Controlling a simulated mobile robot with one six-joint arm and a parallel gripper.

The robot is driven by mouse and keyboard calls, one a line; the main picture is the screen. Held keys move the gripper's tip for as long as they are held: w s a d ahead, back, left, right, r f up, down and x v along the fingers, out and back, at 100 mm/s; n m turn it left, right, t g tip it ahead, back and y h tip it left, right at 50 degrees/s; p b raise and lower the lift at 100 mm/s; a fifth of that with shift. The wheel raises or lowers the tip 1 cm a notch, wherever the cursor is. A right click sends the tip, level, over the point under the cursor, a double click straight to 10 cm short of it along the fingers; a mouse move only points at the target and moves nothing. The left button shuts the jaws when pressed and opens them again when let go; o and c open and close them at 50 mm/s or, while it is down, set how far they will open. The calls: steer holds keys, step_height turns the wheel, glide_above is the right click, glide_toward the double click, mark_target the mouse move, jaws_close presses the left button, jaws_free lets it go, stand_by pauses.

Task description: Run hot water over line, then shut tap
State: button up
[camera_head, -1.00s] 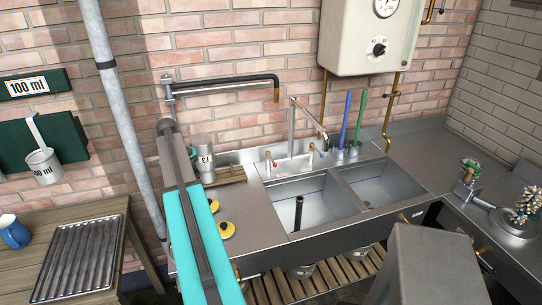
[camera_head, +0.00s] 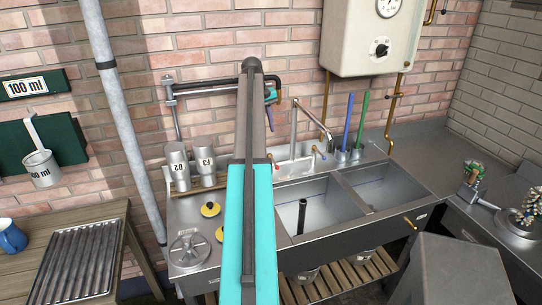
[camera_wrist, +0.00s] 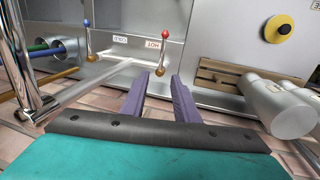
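The hot tap lever, with a red ball (camera_wrist: 166,34), stands by a HOT label (camera_wrist: 152,44) in the wrist view. The cold lever, with a blue ball (camera_wrist: 87,22), is left of it by a COLD label (camera_wrist: 119,41). My gripper (camera_wrist: 159,78) is open and empty; its purple fingers point towards the hot lever, apart from it. In the head view my gripper (camera_head: 271,96) is near the wall above the taps, partly hidden by my arm. The chrome spout (camera_head: 312,118) arches over the sink (camera_head: 322,203). No water is seen flowing. I cannot tell which thing is the line.
A black upright pipe (camera_head: 302,214) stands in the left basin. Metal canisters (camera_head: 177,164) stand on a wooden rack left of the taps. A white heater (camera_head: 365,38) hangs on the wall. A blue brush (camera_head: 348,120) stands behind the sink.

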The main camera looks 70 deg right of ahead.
mark_target(272, 159)
steer(key=shift+w+f, duration=0.1)
steer(key=shift+f, duration=0.1)
steer(key=shift+s+d+f+p, duration=0.3)
steer(key=shift+f+p, duration=0.45)
steer(key=shift+f, duration=1.45)
steer(key=shift+s+d+f+p, duration=0.35)
steer(key=shift+f+p, duration=0.35)
steer(key=shift+f, duration=1.55)
steer(key=shift+s+d+f+p, duration=0.15)
steer(key=shift+s+f+p, duration=0.45)
steer(key=shift+f, duration=1.6)
steer(key=shift+w, duration=0.25)
jaws_close()
steer(key=shift+a, duration=0.15)
steer(key=shift+s, duration=0.15)
